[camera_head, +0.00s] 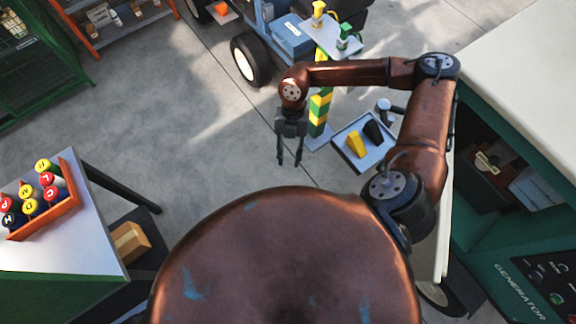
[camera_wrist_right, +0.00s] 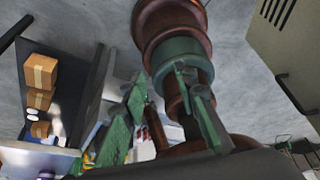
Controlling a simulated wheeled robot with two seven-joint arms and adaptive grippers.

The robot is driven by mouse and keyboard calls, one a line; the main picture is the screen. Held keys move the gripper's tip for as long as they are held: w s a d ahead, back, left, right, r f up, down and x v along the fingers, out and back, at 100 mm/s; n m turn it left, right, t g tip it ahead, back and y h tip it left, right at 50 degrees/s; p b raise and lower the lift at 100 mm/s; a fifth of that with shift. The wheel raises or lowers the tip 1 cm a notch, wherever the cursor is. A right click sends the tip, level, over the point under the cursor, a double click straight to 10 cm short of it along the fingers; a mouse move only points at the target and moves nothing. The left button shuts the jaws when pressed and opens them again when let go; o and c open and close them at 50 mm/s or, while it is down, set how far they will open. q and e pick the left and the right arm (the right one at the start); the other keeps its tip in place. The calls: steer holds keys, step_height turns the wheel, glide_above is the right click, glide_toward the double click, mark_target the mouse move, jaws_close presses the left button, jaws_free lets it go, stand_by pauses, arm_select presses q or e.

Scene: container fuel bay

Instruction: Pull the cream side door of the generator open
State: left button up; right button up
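The generator (camera_head: 535,262) stands at the right in the head view, with a green body and a pale top. Its cream side door (camera_head: 443,235) shows there only as a thin upright strip at the body's left. In the right wrist view a cream panel with dark vent slots and a black bar handle, apparently this door (camera_wrist_right: 278,50), is at the upper right. I cannot tell how far it stands open. My right gripper (camera_head: 290,161) is open and empty, pointing down over the floor, well left of the door and apart from it. My left gripper is not in view.
A grey tray (camera_head: 374,165) with yellow and black pieces lies beneath my right arm. A blue wheeled cart (camera_head: 290,40) stands behind. A white table with an orange rack (camera_head: 45,212) is at the left. Open floor lies between the table and my gripper.

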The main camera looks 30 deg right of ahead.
steer(key=v, duration=0.5)
